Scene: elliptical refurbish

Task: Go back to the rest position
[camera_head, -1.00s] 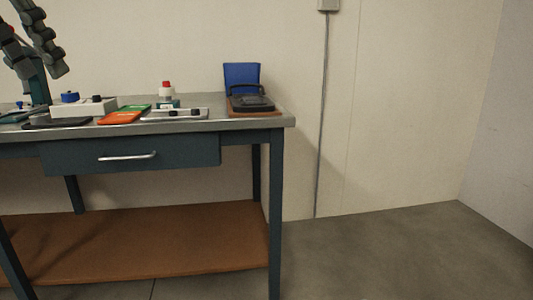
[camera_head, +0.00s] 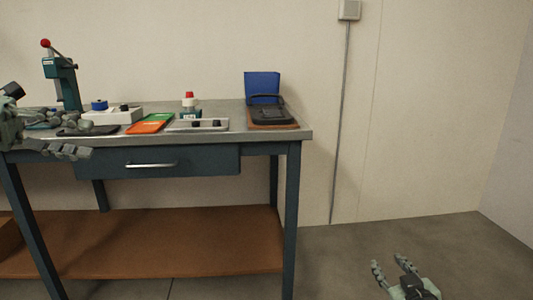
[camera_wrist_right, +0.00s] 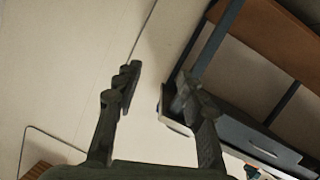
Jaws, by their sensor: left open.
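My left gripper (camera_head: 84,136) is at the left in the head view, in front of the workbench's front edge. Its fingers are spread, with nothing seen between them. My right gripper (camera_head: 390,263) is low at the bottom right of the head view, over the bare floor and right of the bench. Its two fingers point up and stand apart, empty. They also show apart in the right wrist view (camera_wrist_right: 157,84), with wall and bench behind them.
The workbench (camera_head: 262,135) has a drawer (camera_head: 205,161) and a brown lower shelf (camera_head: 160,240). On top are a teal press (camera_head: 65,85), a white box (camera_head: 115,117), green and orange trays (camera_head: 147,127), a red-topped device (camera_head: 190,104) and a blue-backed case (camera_head: 263,88). Floor (camera_head: 470,250) at right is clear.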

